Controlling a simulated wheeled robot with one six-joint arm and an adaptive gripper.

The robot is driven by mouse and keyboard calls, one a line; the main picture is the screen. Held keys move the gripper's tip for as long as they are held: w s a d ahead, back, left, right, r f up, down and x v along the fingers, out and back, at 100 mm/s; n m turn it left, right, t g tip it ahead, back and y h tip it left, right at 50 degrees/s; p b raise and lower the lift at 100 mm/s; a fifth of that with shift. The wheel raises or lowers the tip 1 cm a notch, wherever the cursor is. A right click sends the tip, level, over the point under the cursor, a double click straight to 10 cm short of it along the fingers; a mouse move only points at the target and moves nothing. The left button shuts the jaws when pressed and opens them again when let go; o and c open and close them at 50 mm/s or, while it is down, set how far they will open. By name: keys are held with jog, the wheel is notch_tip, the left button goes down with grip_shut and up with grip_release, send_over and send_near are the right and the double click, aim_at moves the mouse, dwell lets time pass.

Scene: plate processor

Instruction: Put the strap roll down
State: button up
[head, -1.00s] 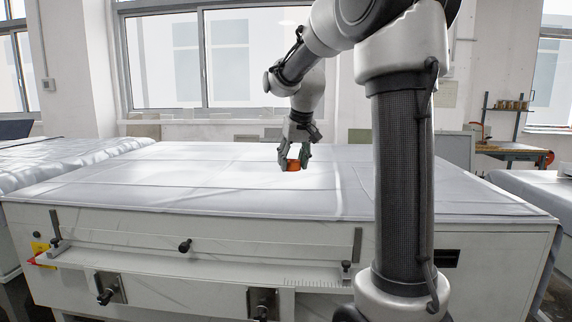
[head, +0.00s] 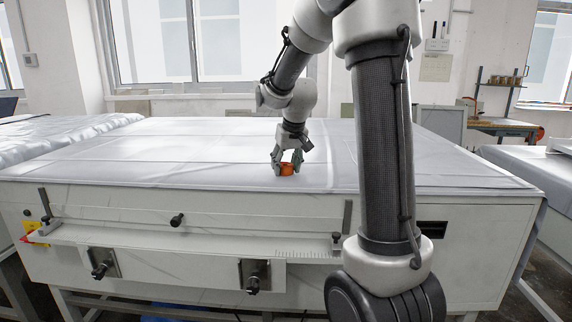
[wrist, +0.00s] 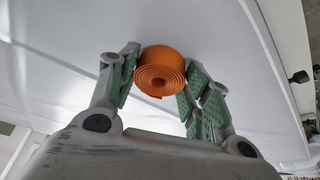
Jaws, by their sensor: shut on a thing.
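The strap roll (head: 287,169) is a small orange coil. My gripper (head: 286,165) is shut on it, low over the front part of the sheet-covered plate processor (head: 150,160). In the wrist view the strap roll (wrist: 160,72) sits between the green-padded fingertips of my gripper (wrist: 160,80), with its spiral end facing the camera. Whether the roll touches the white cover below it I cannot tell.
The covered top is clear around the roll. Black knobs (head: 177,220) and a rail (head: 190,240) line the machine's front. Another covered table (head: 60,140) stands at left and one at right (head: 540,165). A wooden bench (head: 505,127) stands at the back right.

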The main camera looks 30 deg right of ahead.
jog(key=o, duration=1)
jog(key=shift+f, duration=0.1)
jog(key=shift+o, duration=0.2)
jog(key=d+v, duration=0.1)
jog(key=v, duration=1.1)
jog(key=s+a+f, duration=0.2)
jog(key=s, duration=0.6)
jog(key=s+a+f+n, duration=0.1)
jog(key=s+a+f, duration=0.1)
jog(key=s, duration=0.7)
jog(key=s+a+f, duration=0.2)
jog(key=s+a, duration=0.1)
jog(key=s, duration=0.5)
jog(key=shift+s+a+n+y, duration=0.3)
jog(key=shift+s, duration=0.05)
